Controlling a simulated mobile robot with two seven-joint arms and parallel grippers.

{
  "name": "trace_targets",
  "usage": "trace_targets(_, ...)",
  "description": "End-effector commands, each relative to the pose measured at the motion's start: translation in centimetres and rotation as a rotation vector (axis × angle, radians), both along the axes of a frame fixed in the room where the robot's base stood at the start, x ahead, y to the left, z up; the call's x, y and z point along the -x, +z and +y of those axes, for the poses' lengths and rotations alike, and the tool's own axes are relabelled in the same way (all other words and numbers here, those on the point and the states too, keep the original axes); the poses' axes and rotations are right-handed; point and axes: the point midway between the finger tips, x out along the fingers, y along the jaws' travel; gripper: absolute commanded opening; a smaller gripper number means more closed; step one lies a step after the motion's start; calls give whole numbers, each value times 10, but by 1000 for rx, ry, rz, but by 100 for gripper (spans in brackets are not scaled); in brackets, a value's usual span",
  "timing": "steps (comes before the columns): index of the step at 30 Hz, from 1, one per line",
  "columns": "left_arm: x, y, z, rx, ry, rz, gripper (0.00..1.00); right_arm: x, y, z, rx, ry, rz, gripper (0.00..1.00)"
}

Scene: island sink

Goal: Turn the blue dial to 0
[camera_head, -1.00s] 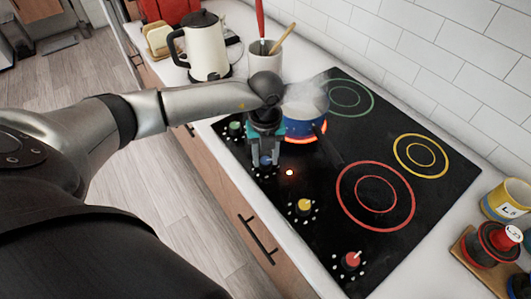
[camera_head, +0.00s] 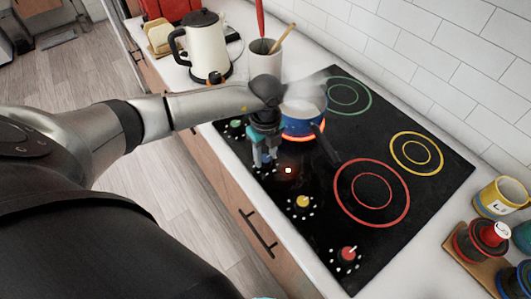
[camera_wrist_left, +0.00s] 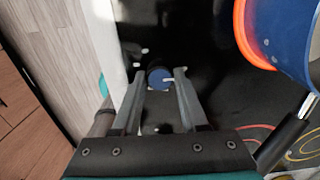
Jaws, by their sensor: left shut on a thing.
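The blue dial (camera_wrist_left: 158,77) shows in the left wrist view between my fingertips, with a white pointer mark pointing right. My left gripper (camera_wrist_left: 160,78) is shut on it, reaching down from above. In the head view my left gripper (camera_head: 264,160) stands over the stove's front edge and mostly hides the blue dial. A blue-and-white pot (camera_head: 302,122) stands on a glowing orange burner right behind the gripper, with steam over it.
The pot's dark handle (camera_head: 326,146) points toward the front, close to my gripper. A green dial (camera_head: 236,124), a yellow dial (camera_head: 303,202) and a red dial (camera_head: 347,254) line the front. A kettle (camera_head: 207,48) and utensil cup (camera_head: 265,62) stand behind.

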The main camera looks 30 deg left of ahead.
Motion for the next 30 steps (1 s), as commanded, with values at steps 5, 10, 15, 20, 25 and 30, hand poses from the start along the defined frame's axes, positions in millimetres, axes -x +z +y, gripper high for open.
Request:
trace_targets(5,-1,1,1,-1,5,-4,0,0,0,0,0,0,0,100)
trace_targets(10,-1,1,1,-1,5,-4,47,0,0,0,0,0,0,100)
trace_targets(15,-1,1,0,0,3,-2,66,0,0,0,0,0,0,100)
trace_targets(20,0,0,0,0,2,-1,73,0,0,0,0,0,0,100)
trace_targets(25,0,1,0,0,2,-1,73,0,0,0,0,0,0,100)
trace_targets(30,-1,19,1,0,2,-3,73,0,1,0,0,0,0,100)
